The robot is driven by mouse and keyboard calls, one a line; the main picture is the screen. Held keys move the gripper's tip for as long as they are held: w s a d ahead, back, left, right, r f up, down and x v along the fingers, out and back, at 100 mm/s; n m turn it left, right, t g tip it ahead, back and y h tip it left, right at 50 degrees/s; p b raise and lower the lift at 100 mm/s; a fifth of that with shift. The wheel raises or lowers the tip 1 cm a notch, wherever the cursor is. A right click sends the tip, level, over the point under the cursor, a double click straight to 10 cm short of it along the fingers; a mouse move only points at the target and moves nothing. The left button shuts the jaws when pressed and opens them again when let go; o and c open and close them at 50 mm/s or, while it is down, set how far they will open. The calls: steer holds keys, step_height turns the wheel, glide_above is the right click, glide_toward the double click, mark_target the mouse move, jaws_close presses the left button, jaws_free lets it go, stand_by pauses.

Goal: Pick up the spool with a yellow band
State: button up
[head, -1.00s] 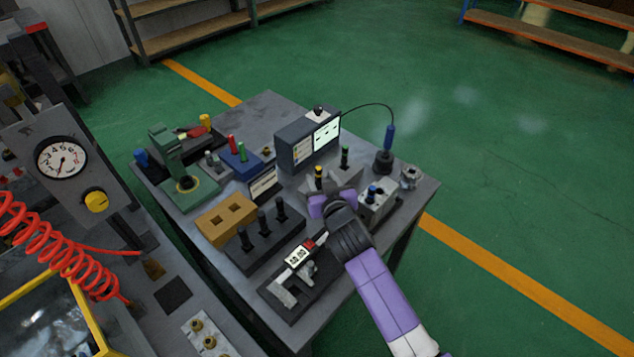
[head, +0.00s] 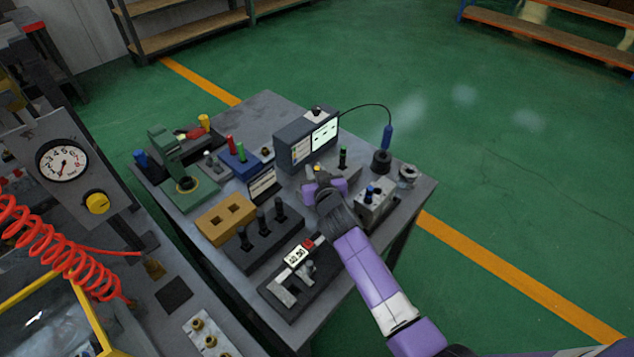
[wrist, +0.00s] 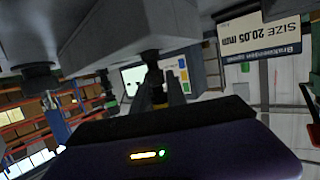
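The yellow-banded spool (head: 317,168) stands in a grey block on the table, largely hidden behind my gripper in the head view. In the wrist view, which looks upside down, its dark stem (wrist: 153,70) comes out of the grey block (wrist: 140,30), with a bit of yellow at its end. My gripper (wrist: 159,92) has its fingers on either side of this yellow end. A gap seems to show between the fingers and the spool, so they look open around it. My purple gripper body also shows in the head view (head: 318,190).
A green-banded spool (head: 343,157) stands close behind to the right. A black block with several dark pegs (head: 262,238) and a caliper stand (head: 292,292) are in front.

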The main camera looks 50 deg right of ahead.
jaws_close()
steer(key=shift+r, duration=0.15)
